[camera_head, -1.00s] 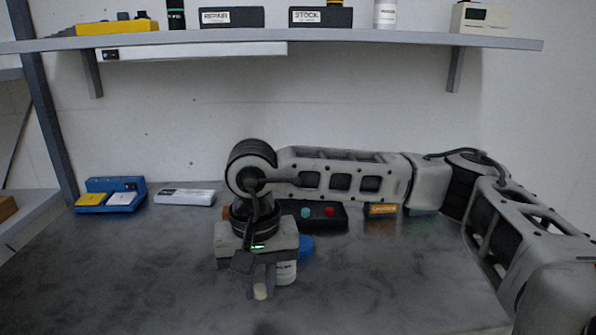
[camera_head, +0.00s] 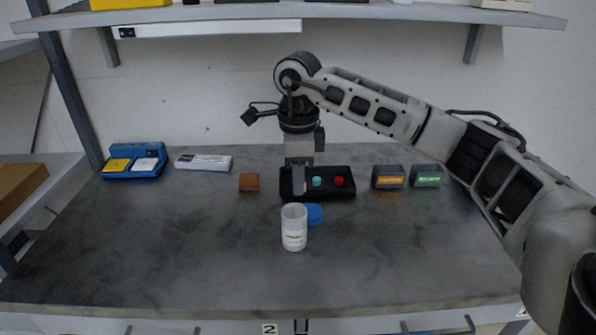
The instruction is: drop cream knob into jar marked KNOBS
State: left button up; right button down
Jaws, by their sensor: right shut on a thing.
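My right gripper (camera_head: 298,188) is seen from the side, pointing down in front of the black tray (camera_head: 347,193) at the back middle. It is shut on the cream knob, which its fingers hide now. A teal knob (camera_head: 317,182) and a red knob (camera_head: 339,181) stand in the tray, right of the fingers. The white, upright jar (camera_head: 294,236) stands open in front of the gripper; its label is too small to read. A blue lid (camera_head: 315,214) lies behind its right side. My left gripper is not in view.
A brown block (camera_head: 249,182) lies left of the tray. Two dark boxes with an orange (camera_head: 388,177) and a green label (camera_head: 427,176) stand right of it. A blue holder (camera_head: 134,161) and a white bar (camera_head: 203,162) are back left. The table front is clear.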

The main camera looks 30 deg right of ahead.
aim_at(294, 215)
notch_tip(294, 215, down, 4)
jog(key=shift+r+b, duration=0.2)
jog(key=shift+b, duration=0.85)
jog(key=shift+f, duration=0.2)
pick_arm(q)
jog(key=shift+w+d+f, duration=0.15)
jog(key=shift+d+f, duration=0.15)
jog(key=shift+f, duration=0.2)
pick_arm(e)
jog(key=c, duration=1.2)
grip_release()
jog(key=shift+c, duration=0.2)
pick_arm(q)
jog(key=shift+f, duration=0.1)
